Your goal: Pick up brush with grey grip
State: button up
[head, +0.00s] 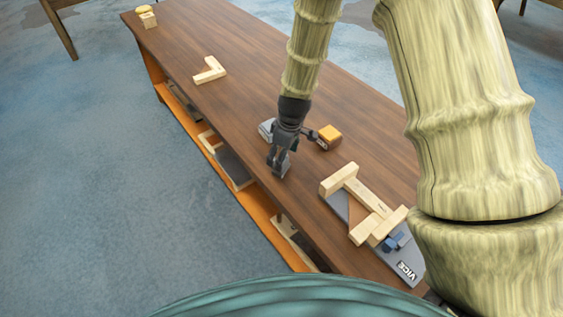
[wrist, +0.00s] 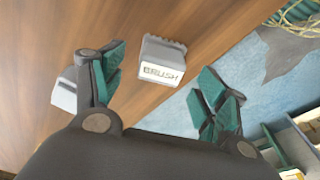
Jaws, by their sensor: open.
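A grey block-shaped brush with the label "BRUSH" (wrist: 162,62) lies on the wooden table, between and beyond the spread fingers in the wrist view. My gripper (wrist: 160,72) is open and nothing is between its teal finger pads. In the head view my gripper (head: 284,152) points down over the table near its front edge and hides part of what is below it. A second grey object (wrist: 64,92) lies left of the left finger, partly hidden by it. I cannot tell whether the gripper touches the brush.
An orange-topped brown block (head: 329,136) stands right of my gripper. An L-shaped wooden piece (head: 210,71) lies farther off. Wooden parts rest on the shelf below (head: 183,105). Bare table lies between them.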

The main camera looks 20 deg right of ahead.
jog(key=shift+w+a+f+p, duration=0.1)
jog(key=shift+f+p, duration=0.2)
jog(key=shift+f, duration=0.55)
jog(key=shift+w+a+f+p, duration=0.1)
jog(key=shift+f+p, duration=0.2)
jog(key=shift+f, duration=0.55)
jog(key=shift+c, duration=0.4)
jog(key=c, duration=1.1)
jog(key=shift+r, duration=0.15)
jog(key=shift+r+b, duration=0.85)
jog(key=shift+r, duration=0.45)
jog(key=shift+s+r, duration=0.15)
jog(key=shift+r, duration=0.1)
jog(key=s+a+b, duration=0.1)
jog(key=s, duration=0.4)
jog(key=s+a+r+b, duration=0.1)
jog(key=s+b, duration=0.1)
jog(key=s, duration=0.3)
jog(key=s+a+b, duration=0.1)
jog(key=s, duration=0.4)
jog(key=shift+s+a+r+b, duration=0.15)
jog(key=shift+s+r+b, duration=0.1)
jog(key=shift+r+b, duration=0.1)
